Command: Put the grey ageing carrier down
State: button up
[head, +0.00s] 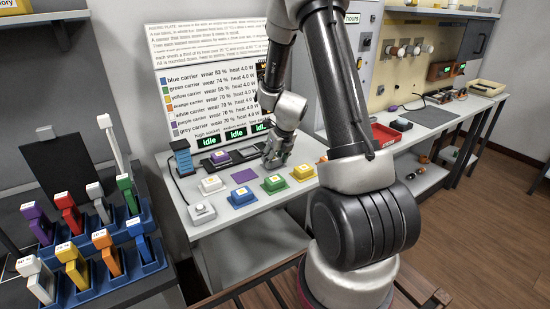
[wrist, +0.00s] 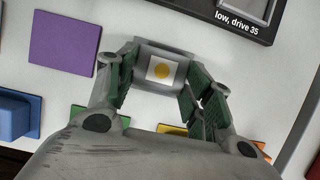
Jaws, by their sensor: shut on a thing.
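The grey ageing carrier (wrist: 147,83), with a white square and yellow dot on top, is between my fingertips in the wrist view. My gripper (wrist: 160,85) is shut on it, one finger on each side. In the head view my gripper (head: 274,160) points down over the white bench (head: 262,228), behind the green and yellow carriers; the grey carrier is mostly hidden there by the fingers. I cannot tell whether its underside touches the bench. The dark fixture marked "low, drive 35" (wrist: 240,22) lies just beyond it to the right in the wrist view.
A bare purple pad (wrist: 64,42) lies left of the grey carrier. Blue (head: 242,197), green (head: 274,184), yellow (head: 303,172) and white (head: 211,185) carriers stand close by. A purple carrier (head: 221,158) sits further back.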

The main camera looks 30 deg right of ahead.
jog(key=o, duration=1.1)
jog(key=shift+r, duration=0.4)
jog(key=s+a+r+n, duration=0.2)
jog(key=s+r+n, duration=0.45)
jog(key=r, duration=0.35)
jog(key=s+a+r+n, duration=0.3)
jog(key=s+r+n, duration=0.35)
jog(key=r, duration=0.35)
jog(key=shift+s+a+r+n, duration=0.4)
jog(key=shift+s+r+n, duration=0.75)
jog(key=shift+s+n, duration=2.15)
jog(key=shift+s+a+r+n, duration=0.35)
jog(key=shift+s+r+n, duration=0.75)
jog(key=shift+s+n, duration=2.2)
jog(key=shift+s+a+r+n, duration=0.4)
jog(key=shift+s+r+n, duration=1.1)
jog(key=shift+n, duration=3.2)
